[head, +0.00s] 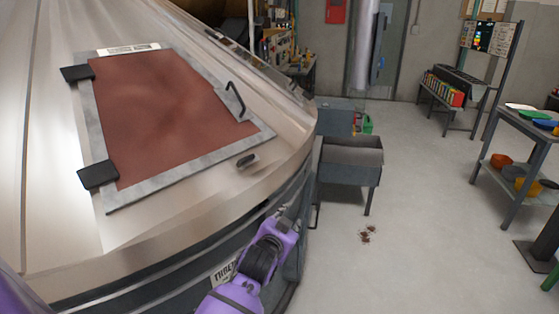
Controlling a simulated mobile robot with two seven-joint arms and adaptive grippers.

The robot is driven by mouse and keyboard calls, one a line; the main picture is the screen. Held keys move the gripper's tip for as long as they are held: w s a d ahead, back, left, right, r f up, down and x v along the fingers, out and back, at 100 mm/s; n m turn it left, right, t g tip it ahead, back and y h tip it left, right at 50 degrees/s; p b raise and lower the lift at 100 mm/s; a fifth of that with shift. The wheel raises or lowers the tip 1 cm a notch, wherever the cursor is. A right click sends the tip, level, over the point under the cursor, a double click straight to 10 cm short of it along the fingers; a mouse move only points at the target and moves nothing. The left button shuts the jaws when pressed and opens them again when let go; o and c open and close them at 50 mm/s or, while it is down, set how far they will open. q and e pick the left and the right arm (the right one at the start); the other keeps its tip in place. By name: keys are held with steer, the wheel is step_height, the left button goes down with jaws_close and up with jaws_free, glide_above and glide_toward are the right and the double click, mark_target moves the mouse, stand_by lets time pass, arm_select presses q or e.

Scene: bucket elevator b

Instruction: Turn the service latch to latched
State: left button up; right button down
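A reddish-brown hatch panel (160,110) in a grey metal frame lies on the sloped metal housing. A dark bar handle (236,101) is at its right side. A small dark latch-like part (247,160) sits on the housing just below the frame's lower right edge; it looks like the service latch, but its setting is too small to tell.
Two black hinges (98,175) are on the panel's left side. A grey metal bin (350,160) on legs stands beyond the housing. A shelf table (520,150) with coloured bowls is at the right. The concrete floor between is mostly clear, with a dark stain.

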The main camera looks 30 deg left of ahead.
arm_select(q)
steer(key=w+a+r+g+y, duration=0.1)
steer(key=w+a+r+y, duration=0.1)
steer(key=w+a+r, duration=0.6)
step_height(320, 180, up, 11)
steer(key=m+g+y, duration=0.1)
steer(key=m+g, duration=0.1)
steer(key=g, duration=0.5)
glide_above(246, 159)
steer(key=s+d, duration=0.3)
steer(key=s, duration=0.1)
steer(key=p+x, duration=0.1)
steer(key=x, duration=0.6)
steer(key=shift+w+f, duration=0.1)
steer(key=shift+w, duration=0.1)
jaws_close()
